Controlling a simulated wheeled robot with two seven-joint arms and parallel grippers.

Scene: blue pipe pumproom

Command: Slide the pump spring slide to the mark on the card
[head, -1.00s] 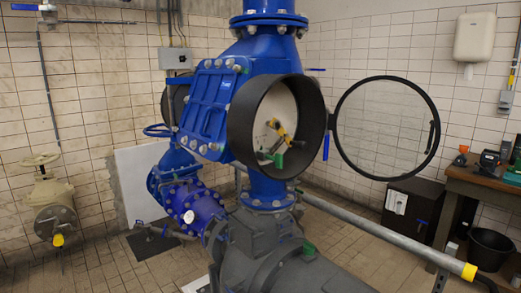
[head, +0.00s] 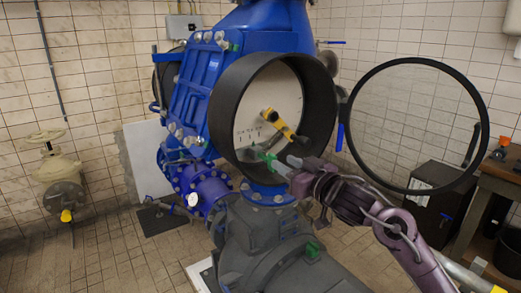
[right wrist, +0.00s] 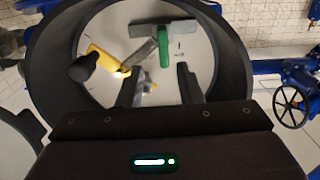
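The round black housing (head: 232,88) is open at the front, with a pale card (head: 250,118) inside bearing small dark marks. A green piece (head: 268,160) sits low in the housing. In the right wrist view the green piece (right wrist: 165,52) stands out from a grey bar (right wrist: 180,29). I cannot tell which part is the slide's grip. A yellow lever (head: 283,124) sits above it. My right gripper (head: 284,169) is at the housing mouth. In the right wrist view its fingers (right wrist: 159,84) are apart and empty, with the green piece beyond them. My left gripper is out of view.
A round glass door (head: 415,125) with a black rim stands swung open at the right, close to my right arm. Blue pipework (head: 195,100) surrounds the housing, and a grey pump body (head: 265,240) lies below. A workbench (head: 500,180) stands at the far right.

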